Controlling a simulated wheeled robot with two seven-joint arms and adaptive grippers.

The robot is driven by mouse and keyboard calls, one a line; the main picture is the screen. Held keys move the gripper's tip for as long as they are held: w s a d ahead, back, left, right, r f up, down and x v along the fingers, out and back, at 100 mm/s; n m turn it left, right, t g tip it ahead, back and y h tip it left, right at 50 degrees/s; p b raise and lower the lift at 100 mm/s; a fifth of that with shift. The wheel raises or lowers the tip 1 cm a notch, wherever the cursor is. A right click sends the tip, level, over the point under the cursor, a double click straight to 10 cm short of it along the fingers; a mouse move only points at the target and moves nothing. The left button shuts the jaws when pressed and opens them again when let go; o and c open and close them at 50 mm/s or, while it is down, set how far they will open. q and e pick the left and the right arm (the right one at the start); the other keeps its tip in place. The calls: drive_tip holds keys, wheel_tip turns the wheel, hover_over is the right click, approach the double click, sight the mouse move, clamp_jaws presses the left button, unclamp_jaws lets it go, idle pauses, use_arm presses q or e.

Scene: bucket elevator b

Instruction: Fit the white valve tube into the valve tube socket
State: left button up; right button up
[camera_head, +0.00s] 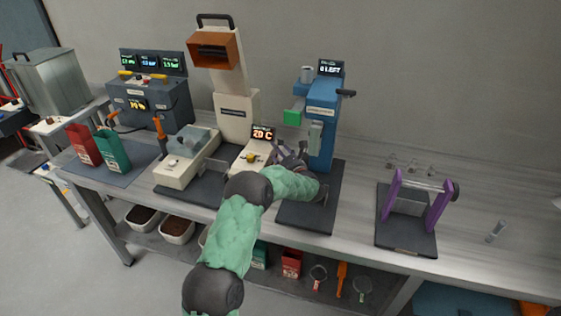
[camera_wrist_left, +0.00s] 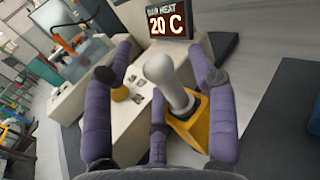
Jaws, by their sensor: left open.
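In the left wrist view a white, round-topped tube (camera_wrist_left: 165,75) stands tilted in the picture on a yellow-orange block (camera_wrist_left: 193,122). It looks like the valve tube, but I cannot tell for sure. My left gripper (camera_wrist_left: 160,88) is open, with its purple fingers spread around the tube; no firm contact shows. In the head view my left gripper (camera_head: 290,155) is between the beige machine (camera_head: 235,112) and the blue machine (camera_head: 322,120), and it hides the tube. I cannot pick out the valve tube socket. My right gripper is not in view.
A display (camera_head: 262,133) reading 20 C and a yellow knob (camera_wrist_left: 120,93) are close to the gripper. A purple-framed stand (camera_head: 416,208) and a small grey cylinder (camera_head: 496,231) are at right. Red (camera_head: 84,146) and green bags (camera_head: 112,151) stand at left.

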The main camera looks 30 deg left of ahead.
use_arm(q)
clamp_jaws()
drive_tip(key=shift+r, duration=0.15)
